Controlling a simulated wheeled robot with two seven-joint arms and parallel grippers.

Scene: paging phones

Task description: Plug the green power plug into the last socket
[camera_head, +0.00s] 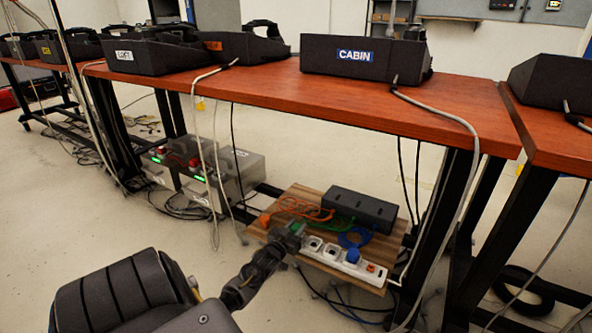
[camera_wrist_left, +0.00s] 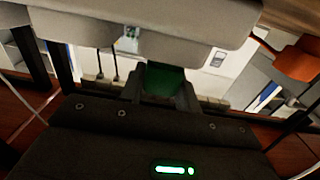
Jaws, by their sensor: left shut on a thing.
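My left gripper (camera_head: 289,236) is shut on the green power plug, at the left part of the white power strip (camera_head: 341,268). In the left wrist view the green plug (camera_wrist_left: 165,79) shows between the fingers, close to a pale grey body. Whether the plug is in a socket or just above it, I cannot tell. A green cable (camera_head: 318,214) lies behind the gripper. A blue plug (camera_head: 352,255) sits on the strip towards the right, with bare sockets (camera_head: 313,243) between it and my gripper. My right gripper is not in view.
The strip lies on a low wooden board (camera_head: 395,240) under the red-brown table (camera_head: 270,85). A black box (camera_head: 361,208) and orange cables (camera_head: 297,207) are behind it. An orange plug (camera_head: 264,219) is left of my gripper. Table legs and hanging cables stand nearby.

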